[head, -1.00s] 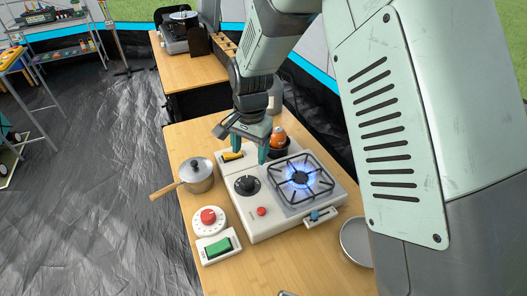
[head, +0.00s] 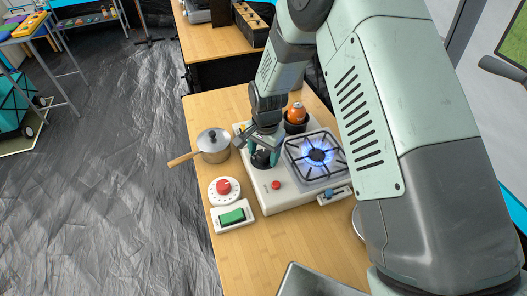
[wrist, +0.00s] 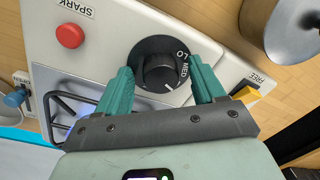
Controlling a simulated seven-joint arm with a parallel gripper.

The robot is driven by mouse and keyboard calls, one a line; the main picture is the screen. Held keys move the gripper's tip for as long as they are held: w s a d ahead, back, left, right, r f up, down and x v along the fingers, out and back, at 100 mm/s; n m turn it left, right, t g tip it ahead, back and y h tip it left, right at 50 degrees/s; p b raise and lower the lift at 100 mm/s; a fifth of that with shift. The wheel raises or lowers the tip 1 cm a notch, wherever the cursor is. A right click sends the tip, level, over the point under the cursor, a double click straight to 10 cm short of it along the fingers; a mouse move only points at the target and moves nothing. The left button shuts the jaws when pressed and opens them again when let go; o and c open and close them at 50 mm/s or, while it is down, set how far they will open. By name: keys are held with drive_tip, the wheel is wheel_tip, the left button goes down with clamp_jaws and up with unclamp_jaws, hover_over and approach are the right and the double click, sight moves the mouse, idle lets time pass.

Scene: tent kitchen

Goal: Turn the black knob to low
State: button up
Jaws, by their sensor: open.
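The black knob (wrist: 160,70) sits on the white stove panel in the wrist view, with a dial ring marked LO and MED and a white pointer line. The knob (head: 262,160) is partly hidden by my gripper in the head view. My gripper (wrist: 160,82) is open, its two teal fingers on either side of the knob. In the head view my gripper (head: 262,152) is lowered over the knob. I cannot tell whether the fingers touch it. The burner (head: 316,155) beside it has a blue flame.
A red SPARK button (wrist: 70,36) is beside the knob. A yellow switch (wrist: 246,94) marked FREE is close to one finger. A pot (head: 213,144) stands left of the stove. A red dial (head: 223,187) and green switch (head: 232,216) lie in front. An orange object (head: 296,113) stands behind.

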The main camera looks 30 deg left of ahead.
drive_tip(key=c, duration=1.1)
drive_tip(key=shift+o, duration=0.2)
drive_tip(key=shift+n, duration=0.5)
drive_tip(key=n, duration=0.2)
drive_tip(key=shift+n, duration=0.4)
drive_tip(key=n, duration=0.4)
drive_tip(key=shift+w+n, duration=0.1)
drive_tip(key=shift+n, duration=0.2)
drive_tip(key=n, duration=0.3)
drive_tip(key=shift+d+n, duration=0.1)
drive_tip(key=shift+n, duration=0.2)
drive_tip(key=shift+w+n+g, duration=0.1)
drive_tip(key=shift+n+g, duration=0.2)
drive_tip(key=shift+n, duration=1.6)
